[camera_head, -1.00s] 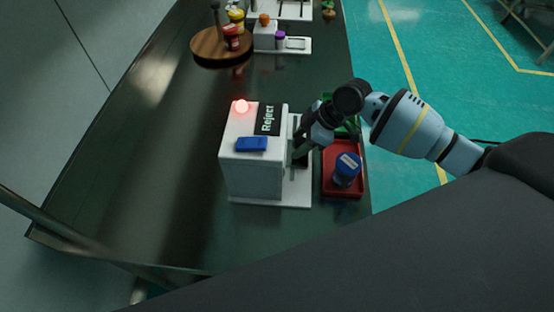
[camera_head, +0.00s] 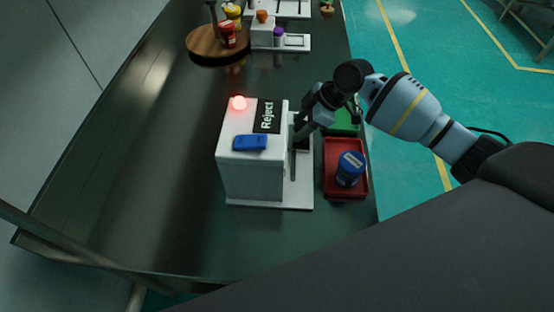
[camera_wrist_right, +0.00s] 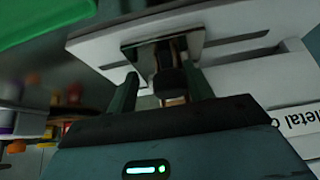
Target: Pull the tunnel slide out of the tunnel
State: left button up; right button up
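The white machine (camera_head: 250,172) with a "Reject" label, a lit red lamp and a blue block on top stands on the dark table. I take its right-side opening (camera_wrist_right: 196,44), seen in the right wrist view, as the tunnel. A dark knob on a shaft (camera_wrist_right: 169,82), which looks like the tunnel slide's handle, sticks out of that opening. My right gripper (camera_wrist_right: 163,92) is open, its two fingers apart on either side of the knob with visible gaps. In the head view the right gripper (camera_head: 301,132) is at the machine's right side. My left gripper is not in view.
A red tray (camera_head: 345,194) with a blue-lidded jar (camera_head: 350,168) stands right of the machine, with a green tray (camera_head: 345,121) behind it. A round wooden stand (camera_head: 205,43) with bottles is farther back. The table left of the machine is clear.

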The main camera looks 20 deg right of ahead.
jog(key=shift+w+d+f+b, duration=0.1)
jog(key=shift+w+d+b, duration=0.2)
jog(key=shift+w, duration=0.25)
jog(key=shift+w+d+r+b, duration=0.1)
jog(key=shift+w+d+b, duration=0.15)
jog(key=shift+w, duration=0.25)
jog(key=shift+w+d+f+b, duration=0.1)
jog(key=shift+w+d+b, duration=0.1)
jog(key=shift+w+b, duration=0.25)
jog(key=shift+w+d, duration=0.25)
jog(key=shift+w, duration=0.25)
jog(key=o, duration=1.1)
